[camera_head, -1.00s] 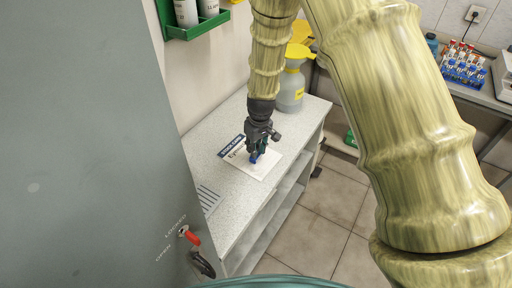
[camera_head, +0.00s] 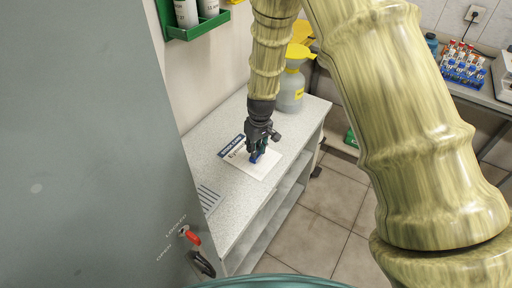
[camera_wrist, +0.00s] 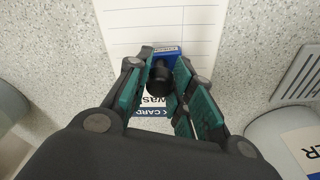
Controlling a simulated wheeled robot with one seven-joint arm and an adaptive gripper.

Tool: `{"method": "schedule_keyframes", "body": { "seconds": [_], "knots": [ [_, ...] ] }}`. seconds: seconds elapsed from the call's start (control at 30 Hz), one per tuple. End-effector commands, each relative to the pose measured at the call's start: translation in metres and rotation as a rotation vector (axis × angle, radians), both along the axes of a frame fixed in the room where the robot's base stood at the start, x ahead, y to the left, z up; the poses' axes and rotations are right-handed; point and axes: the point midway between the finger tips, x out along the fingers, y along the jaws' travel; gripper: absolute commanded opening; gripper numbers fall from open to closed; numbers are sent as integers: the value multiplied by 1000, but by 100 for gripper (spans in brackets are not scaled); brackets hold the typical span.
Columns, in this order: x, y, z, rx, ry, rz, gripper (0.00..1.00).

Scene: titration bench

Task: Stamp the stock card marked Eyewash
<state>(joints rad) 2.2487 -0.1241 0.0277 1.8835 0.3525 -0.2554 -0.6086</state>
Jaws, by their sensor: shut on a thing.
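The stock card (camera_head: 262,169) is a white sheet with a dark blue header, lying flat on the speckled bench top. Its word beginning "Eye" is partly covered by my gripper in the head view. In the wrist view the ruled card (camera_wrist: 128,30) shows the letters "was" and part of the header. My gripper (camera_head: 259,146) points down over the card, shut on a stamp with a black round handle (camera_wrist: 159,80) and a blue base (camera_wrist: 167,57). The blue base also shows low over the card in the head view (camera_head: 256,156). I cannot tell whether it touches the card.
A grey cabinet (camera_head: 85,140) with a red lever (camera_head: 192,237) fills the left. A grey container with a yellow top (camera_head: 291,88) stands at the bench's back. A slotted plate (camera_head: 208,198) lies nearer on the bench. A green wall rack (camera_head: 197,26) hangs above.

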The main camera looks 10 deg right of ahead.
Motion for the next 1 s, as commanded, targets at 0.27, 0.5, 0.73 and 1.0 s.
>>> {"method": "schedule_keyframes", "body": {
  "seconds": [0.27, 0.5, 0.73, 1.0],
  "knots": [
    [-1, 0, 0, 0, 2, 0, 8],
    [-1, 0, 14, 1, 1, -1, 8],
    [0, 0, 29, 0, 0, -1, 8],
    [0, 0, 45, 0, 0, 1, 8]
  ]
}}
